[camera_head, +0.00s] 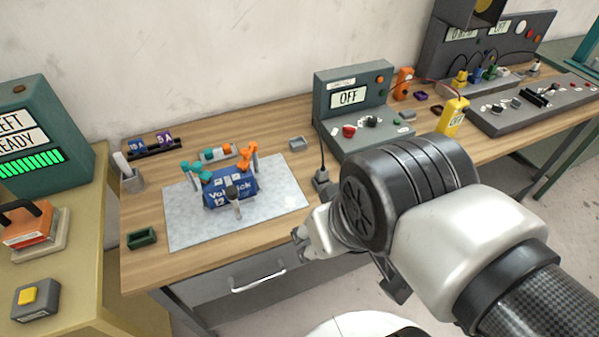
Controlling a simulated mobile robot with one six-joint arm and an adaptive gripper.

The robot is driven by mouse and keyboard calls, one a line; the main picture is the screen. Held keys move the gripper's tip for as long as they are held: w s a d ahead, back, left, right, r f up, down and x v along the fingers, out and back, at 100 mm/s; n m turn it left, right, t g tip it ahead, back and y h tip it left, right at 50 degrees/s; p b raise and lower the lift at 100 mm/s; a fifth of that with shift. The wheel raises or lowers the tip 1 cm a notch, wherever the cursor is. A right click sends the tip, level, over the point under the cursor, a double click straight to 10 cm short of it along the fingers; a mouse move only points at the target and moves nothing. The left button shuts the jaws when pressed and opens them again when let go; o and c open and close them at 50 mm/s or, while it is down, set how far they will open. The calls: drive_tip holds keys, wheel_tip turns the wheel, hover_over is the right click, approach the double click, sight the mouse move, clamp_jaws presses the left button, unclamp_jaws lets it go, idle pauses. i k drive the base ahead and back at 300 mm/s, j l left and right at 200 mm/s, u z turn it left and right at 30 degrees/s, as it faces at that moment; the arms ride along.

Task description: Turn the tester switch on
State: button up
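A grey tester unit (352,108) stands at the back of the wooden bench, with a screen (349,97) reading OFF. Its sloped front panel carries a red knob (349,131), a black round control (371,122) and small green buttons; which of these is the switch I cannot tell. My gripper (302,243) is near the bench's front edge, below and left of the tester and apart from it. I see nothing held in it, but its fingers are too small and turned to show whether they are open.
A blue battery-like block (231,188) with teal and orange clamps sits on a grey mat (183,220). A yellow meter (453,115) and an orange device (403,83) stand right of the tester. A small black plug-like item (321,179) with a cable stands between mat and my arm.

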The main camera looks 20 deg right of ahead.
sight(349, 132)
drive_tip(key=i+l, duration=0.85)
drive_tip(key=l, duration=0.1)
